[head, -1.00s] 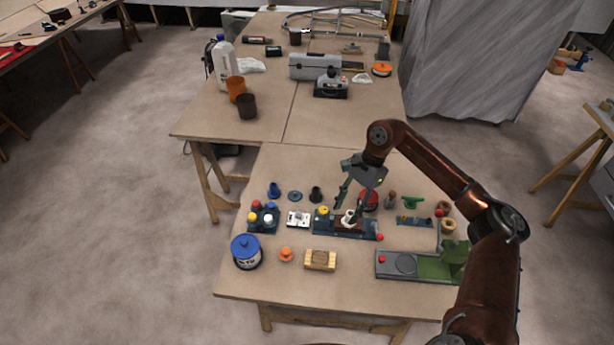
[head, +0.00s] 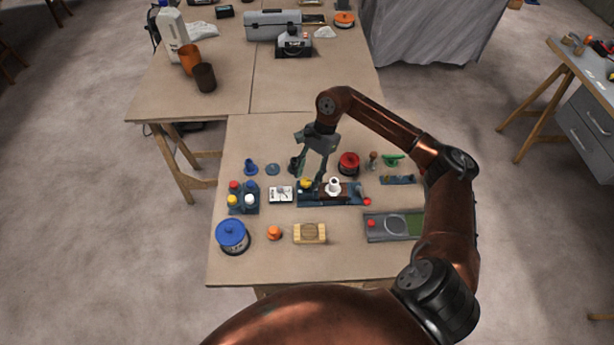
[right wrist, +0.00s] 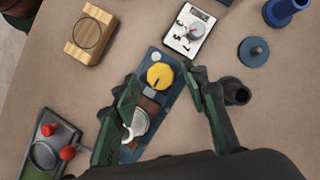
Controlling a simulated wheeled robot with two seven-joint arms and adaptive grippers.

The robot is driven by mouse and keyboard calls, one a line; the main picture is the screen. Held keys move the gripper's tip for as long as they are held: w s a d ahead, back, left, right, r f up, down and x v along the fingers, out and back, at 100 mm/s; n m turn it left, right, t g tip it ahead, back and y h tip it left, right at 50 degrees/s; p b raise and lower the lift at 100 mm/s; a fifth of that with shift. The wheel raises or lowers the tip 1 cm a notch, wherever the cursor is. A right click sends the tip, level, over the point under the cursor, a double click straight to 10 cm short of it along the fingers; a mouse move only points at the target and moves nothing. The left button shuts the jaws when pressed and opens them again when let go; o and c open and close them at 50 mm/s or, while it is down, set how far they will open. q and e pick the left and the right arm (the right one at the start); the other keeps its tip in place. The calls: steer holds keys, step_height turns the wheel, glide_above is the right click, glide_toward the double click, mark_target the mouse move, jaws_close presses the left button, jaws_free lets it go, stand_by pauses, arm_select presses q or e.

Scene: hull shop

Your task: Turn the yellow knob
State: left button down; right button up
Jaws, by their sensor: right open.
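The yellow knob (head: 305,184) sits at the left end of a dark blue board (head: 346,201) on the near table. In the right wrist view the knob (right wrist: 160,76) is a round yellow cap with a dark pointer line. My right gripper (head: 311,180) reaches down over the board. In the right wrist view its open fingers (right wrist: 164,77) point toward the knob, one to each side. The knob lies between the fingertips in that picture; I cannot tell their height above it. In the head view the gripper partly covers the knob. My left gripper is not in view.
A white cup-shaped part (head: 334,186) stands on the same board close to the knob. A white dial box (head: 281,194) and a block with coloured buttons (head: 243,200) lie left. A red reel (head: 348,163) is behind. A wooden block (head: 310,233) is in front.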

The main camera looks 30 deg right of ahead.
steer(key=shift+a+f, duration=0.1)
steer(key=shift+f, duration=0.2)
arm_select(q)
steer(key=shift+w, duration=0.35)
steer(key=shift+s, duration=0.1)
arm_select(e)
steer(key=shift+c, duration=0.5)
steer(key=c, duration=0.5)
jaws_close()
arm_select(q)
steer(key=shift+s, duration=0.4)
